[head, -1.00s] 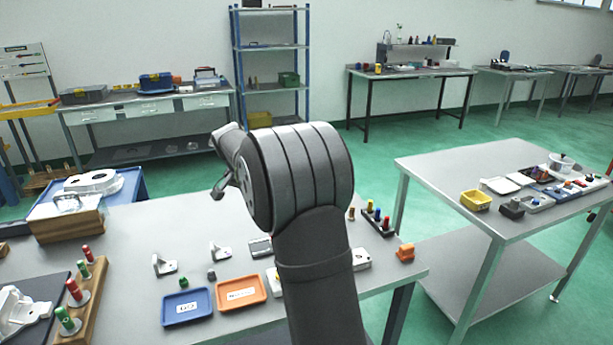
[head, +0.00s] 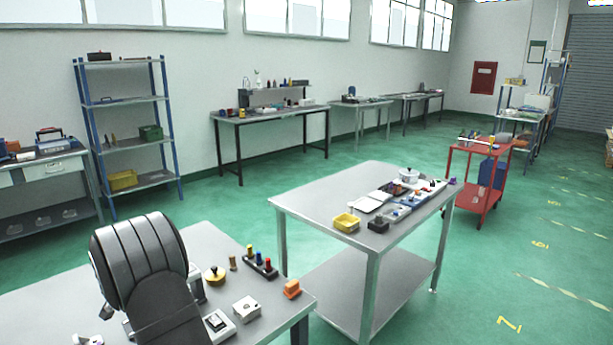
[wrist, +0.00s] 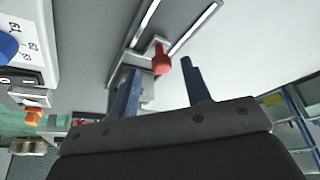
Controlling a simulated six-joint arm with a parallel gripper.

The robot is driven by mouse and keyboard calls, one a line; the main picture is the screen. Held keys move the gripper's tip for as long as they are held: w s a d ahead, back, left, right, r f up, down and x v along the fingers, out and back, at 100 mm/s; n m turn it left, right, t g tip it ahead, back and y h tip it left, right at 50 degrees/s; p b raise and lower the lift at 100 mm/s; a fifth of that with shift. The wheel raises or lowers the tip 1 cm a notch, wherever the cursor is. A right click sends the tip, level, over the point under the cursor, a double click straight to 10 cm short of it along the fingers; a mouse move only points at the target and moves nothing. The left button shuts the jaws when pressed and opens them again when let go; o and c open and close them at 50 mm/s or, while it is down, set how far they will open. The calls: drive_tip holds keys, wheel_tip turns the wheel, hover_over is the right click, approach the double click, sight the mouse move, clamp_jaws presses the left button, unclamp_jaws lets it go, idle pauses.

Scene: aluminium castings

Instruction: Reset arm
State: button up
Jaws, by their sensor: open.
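My gripper (wrist: 160,66) shows in the wrist view with its two dark fingers apart and nothing held between them. A red-tipped part (wrist: 161,58) on a pale metal piece shows beyond the fingers; I cannot tell its distance from them. In the head view only my dark, ribbed arm shows at the lower left, over the near grey table (head: 215,240). My fingers are hidden in that view.
On the near table stand a black block with coloured pegs (head: 262,264), an orange block (head: 292,289), a yellow knobbed part (head: 215,275) and a white switch box (head: 247,309).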

drive_tip(key=shift+f, duration=0.25)
drive_tip(key=shift+s+a+r, duration=0.1)
drive_tip(key=shift+a, duration=0.05)
